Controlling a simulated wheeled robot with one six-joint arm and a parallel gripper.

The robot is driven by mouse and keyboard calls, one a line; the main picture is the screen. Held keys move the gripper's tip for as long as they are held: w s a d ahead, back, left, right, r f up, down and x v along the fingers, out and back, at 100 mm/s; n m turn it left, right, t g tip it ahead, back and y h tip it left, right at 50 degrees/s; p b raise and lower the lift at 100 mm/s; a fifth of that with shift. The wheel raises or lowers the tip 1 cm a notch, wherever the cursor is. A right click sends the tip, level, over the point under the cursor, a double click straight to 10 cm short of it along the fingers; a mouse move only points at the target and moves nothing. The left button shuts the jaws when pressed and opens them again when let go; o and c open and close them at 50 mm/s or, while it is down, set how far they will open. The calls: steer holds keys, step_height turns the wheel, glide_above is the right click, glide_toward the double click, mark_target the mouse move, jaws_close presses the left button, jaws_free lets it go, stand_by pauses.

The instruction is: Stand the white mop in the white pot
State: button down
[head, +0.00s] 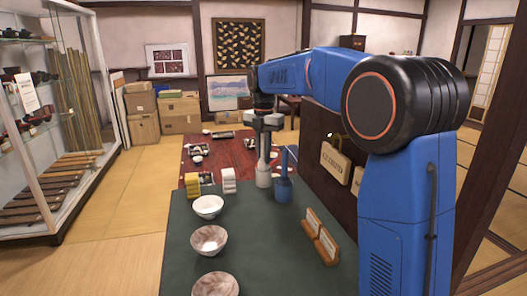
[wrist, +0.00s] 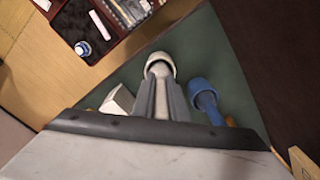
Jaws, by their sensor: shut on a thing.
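My gripper (head: 266,122) points down over the dark green table top and is shut on the white mop (head: 264,150). The mop hangs upright from the fingers. The white pot (head: 263,181) is directly below, in line with the mop. In the wrist view the fingers (wrist: 160,100) hold the mop, and its pale lower part (wrist: 158,69) lies within the outline of the white pot's rim (wrist: 161,56). I cannot tell whether it rests on the pot's bottom. The gripper partly hides the mop.
A blue pot (head: 284,190) with a blue handle stands close on the right. A white block (head: 229,180) and a yellow block (head: 192,186) stand to the left. Bowls (head: 208,206) line the table's left side. A dark panel (head: 322,150) rises on the right.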

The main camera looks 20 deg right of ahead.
steer(key=shift+f, duration=0.25)
steer(key=c, duration=1.7)
jaws_free()
steer(key=shift+o, duration=0.2)
steer(key=shift+r, duration=0.1)
step_height(320, 180, up, 17)
steer(key=shift+r, duration=0.1)
